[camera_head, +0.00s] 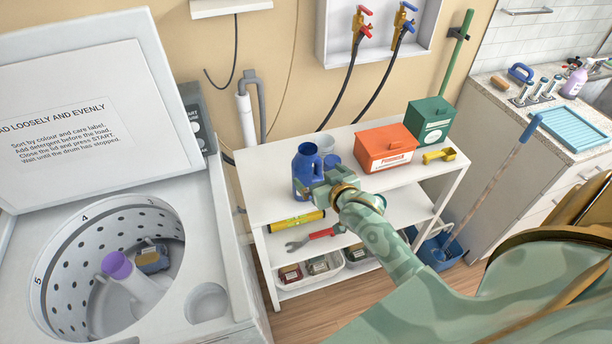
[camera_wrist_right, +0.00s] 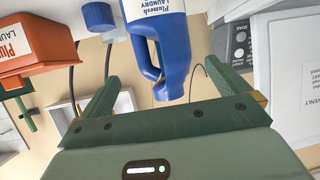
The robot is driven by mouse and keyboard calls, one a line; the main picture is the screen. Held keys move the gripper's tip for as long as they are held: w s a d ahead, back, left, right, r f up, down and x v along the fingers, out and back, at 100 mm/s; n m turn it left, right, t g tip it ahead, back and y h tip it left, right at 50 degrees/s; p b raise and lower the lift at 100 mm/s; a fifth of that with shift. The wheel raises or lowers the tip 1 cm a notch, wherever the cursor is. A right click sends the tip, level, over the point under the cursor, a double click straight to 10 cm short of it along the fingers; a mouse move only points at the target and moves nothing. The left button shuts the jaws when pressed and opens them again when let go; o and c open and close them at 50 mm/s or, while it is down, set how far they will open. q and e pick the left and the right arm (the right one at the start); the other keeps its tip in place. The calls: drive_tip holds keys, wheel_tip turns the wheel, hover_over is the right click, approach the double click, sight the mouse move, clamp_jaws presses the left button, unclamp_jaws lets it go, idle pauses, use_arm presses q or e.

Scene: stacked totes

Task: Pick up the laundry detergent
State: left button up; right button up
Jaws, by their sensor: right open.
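The laundry detergent is a blue bottle (camera_head: 305,163) with a handle and a white label, standing upright at the left of the white shelf's top. It also shows upside down in the right wrist view (camera_wrist_right: 172,48). My right gripper (camera_head: 318,187) is at the bottle's near right side and hides part of its lower body. In the wrist view the right gripper (camera_wrist_right: 153,80) is open, with the bottle and its handle showing between the two fingers. I cannot tell whether a finger touches it. My left gripper is not in view.
A small blue cup (camera_head: 332,160) and a pale cup (camera_head: 323,141) stand close beside the bottle. An orange box (camera_head: 385,148), a green box (camera_head: 430,121) and a yellow tool (camera_head: 439,155) sit farther right on the shelf top. The open washer (camera_head: 190,240) is at left.

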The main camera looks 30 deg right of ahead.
sight(312, 171)
drive_tip(key=x, duration=0.2)
drive_tip(key=shift+w+f, duration=0.15)
drive_tip(key=shift+w, duration=0.2)
drive_tip(key=x, duration=0.2)
drive_tip(key=b+x, duration=0.1)
drive_tip(key=x, duration=0.1)
drive_tip(key=shift+a+b, duration=0.3)
drive_tip(key=shift+w+d+f, duration=0.1)
drive_tip(key=shift+w+f, duration=0.1)
drive_tip(key=shift+w, duration=0.15)
drive_tip(key=shift+s+r, duration=0.1)
drive_tip(key=shift+s, duration=0.05)
drive_tip(key=shift+c, duration=0.7)
drive_tip(key=c, duration=1.5)
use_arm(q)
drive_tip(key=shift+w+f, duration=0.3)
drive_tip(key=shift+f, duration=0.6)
use_arm(e)
drive_tip(key=shift+r, duration=0.1)
drive_tip(key=shift+c, duration=1)
